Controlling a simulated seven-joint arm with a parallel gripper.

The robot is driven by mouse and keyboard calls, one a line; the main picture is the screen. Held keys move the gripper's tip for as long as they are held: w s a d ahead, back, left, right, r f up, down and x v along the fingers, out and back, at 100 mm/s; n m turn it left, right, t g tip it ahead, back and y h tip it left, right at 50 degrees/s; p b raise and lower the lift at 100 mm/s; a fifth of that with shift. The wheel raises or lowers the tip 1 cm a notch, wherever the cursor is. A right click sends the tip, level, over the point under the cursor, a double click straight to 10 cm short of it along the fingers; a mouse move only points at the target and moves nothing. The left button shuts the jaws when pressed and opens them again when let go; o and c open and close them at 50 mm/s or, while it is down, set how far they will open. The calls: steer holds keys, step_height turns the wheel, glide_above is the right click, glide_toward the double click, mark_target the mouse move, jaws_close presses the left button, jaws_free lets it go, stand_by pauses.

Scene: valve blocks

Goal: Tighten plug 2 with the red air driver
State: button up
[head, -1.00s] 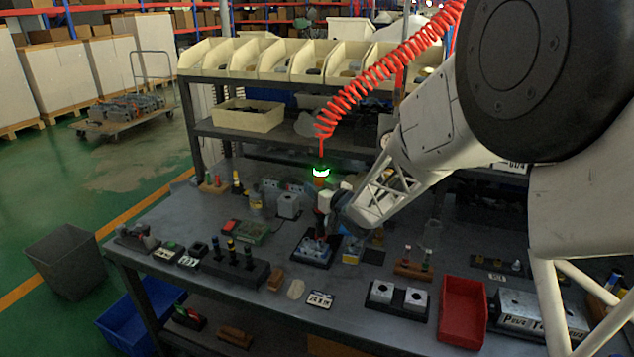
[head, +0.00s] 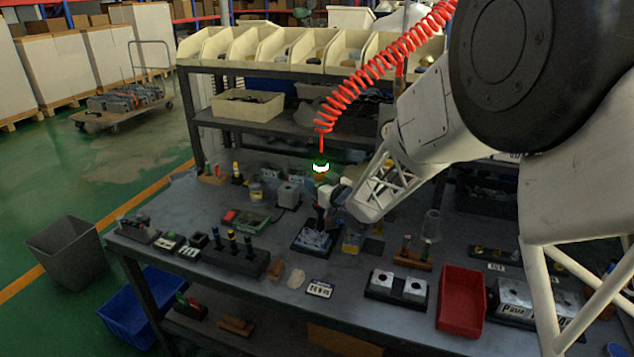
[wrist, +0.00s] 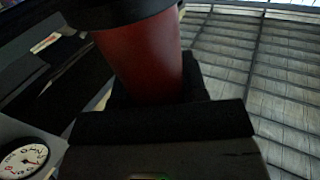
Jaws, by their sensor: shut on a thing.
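My gripper (head: 329,200) is shut on the red air driver, which hangs upright below the coiled red hose at the middle of the bench. In the wrist view the driver's red body (wrist: 145,60) fills the space in front of the dark jaws (wrist: 165,122). A green-and-white light (head: 321,167) glows at the driver's top in the head view. The valve block (head: 313,241) sits on a dark base just below the driver. The driver's tip, and whether it touches a plug, cannot be made out. Plug 2 is too small to tell apart.
A rack of dark posts (head: 235,257) is front left. A clear cup (head: 431,226) stands to the right. Cream bins (head: 300,50) line the shelf behind.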

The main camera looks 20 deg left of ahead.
steer(key=shift+f, duration=1.65)
stand_by(4.9)
steer(key=shift+r, duration=0.2)
steer(key=shift+r, duration=0.6)
stand_by(0.4)
